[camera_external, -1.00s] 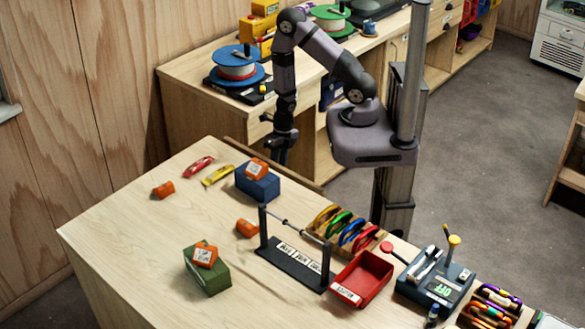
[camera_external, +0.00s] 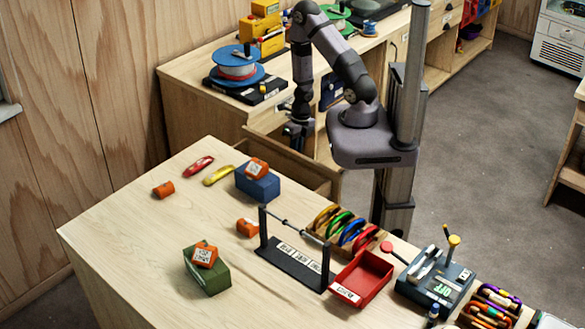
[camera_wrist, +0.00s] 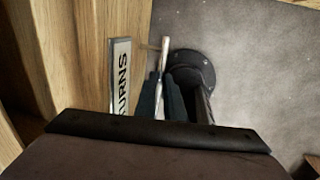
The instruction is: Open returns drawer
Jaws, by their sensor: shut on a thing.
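My gripper (camera_wrist: 162,92) is shut on the slim metal handle (camera_wrist: 165,50) beside the label. In the external view my gripper (camera_external: 297,132) is low at the drawer's far front edge; its fingertips and the handle are hard to make out there.
The table (camera_external: 130,235) holds a blue box (camera_external: 257,187), a green box (camera_external: 207,278), a black rack (camera_external: 295,262) and a red tray (camera_external: 375,290). A back counter (camera_external: 190,95) with spools stands close behind my gripper.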

